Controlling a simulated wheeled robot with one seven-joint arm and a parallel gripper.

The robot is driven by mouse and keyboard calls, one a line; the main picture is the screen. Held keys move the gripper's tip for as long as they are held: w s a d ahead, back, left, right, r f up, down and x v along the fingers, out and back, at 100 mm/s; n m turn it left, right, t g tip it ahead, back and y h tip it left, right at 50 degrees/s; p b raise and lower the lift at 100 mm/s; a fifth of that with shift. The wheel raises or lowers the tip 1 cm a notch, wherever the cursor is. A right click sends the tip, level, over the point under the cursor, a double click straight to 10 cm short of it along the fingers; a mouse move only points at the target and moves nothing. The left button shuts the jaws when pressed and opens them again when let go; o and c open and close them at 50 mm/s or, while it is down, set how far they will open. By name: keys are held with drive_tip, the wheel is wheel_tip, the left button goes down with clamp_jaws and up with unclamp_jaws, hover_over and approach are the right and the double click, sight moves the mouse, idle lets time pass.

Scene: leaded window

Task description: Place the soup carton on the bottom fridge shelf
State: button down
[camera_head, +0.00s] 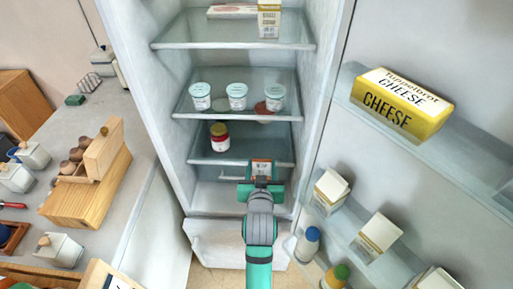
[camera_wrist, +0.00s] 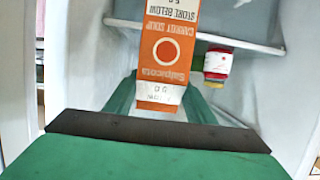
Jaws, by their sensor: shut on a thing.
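The soup carton (camera_head: 262,168) is orange and white and stands inside the fridge's lower part, just beyond my gripper (camera_head: 262,184). In the wrist view the carton (camera_wrist: 165,55) shows "Carrot soup" lettering, upside down in the picture. My gripper (camera_wrist: 160,103) is shut on it, with one green finger on each side. The carton's far end is cut off by the picture edge. The lowest glass shelf (camera_head: 205,158) bears a jar with a yellow lid (camera_head: 220,137). The carton is by this shelf's front right edge; I cannot tell whether it touches it.
White cups (camera_head: 237,96) stand on the middle shelf (camera_head: 187,110). A pull-out drawer front (camera_head: 215,240) is below. The open door at right holds a cheese pack (camera_head: 402,103), cartons (camera_head: 331,190) and bottles (camera_head: 308,243). The lowest glass shelf is clear left of the jar.

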sight(263, 160)
wheel_tip(263, 160, up, 3)
drive_tip(key=shift+w+d+f, duration=0.1)
drive_tip(key=shift+d+f, duration=0.05)
drive_tip(key=shift+w+r, duration=0.2)
drive_tip(key=shift+r, duration=0.05)
drive_tip(key=r+x, duration=0.1)
drive_tip(key=x, duration=0.7)
drive_tip(key=w+r+x, duration=0.1)
drive_tip(key=r+x, duration=0.1)
drive_tip(key=x, duration=0.7)
drive_tip(key=shift+w+r, duration=0.15)
drive_tip(key=shift+r, duration=0.1)
drive_tip(key=shift+f, duration=0.1)
drive_tip(key=c, duration=1)
unclamp_jaws()
drive_tip(key=shift+f, duration=0.15)
drive_tip(key=shift+c, duration=0.2)
drive_tip(key=shift+o, duration=1.1)
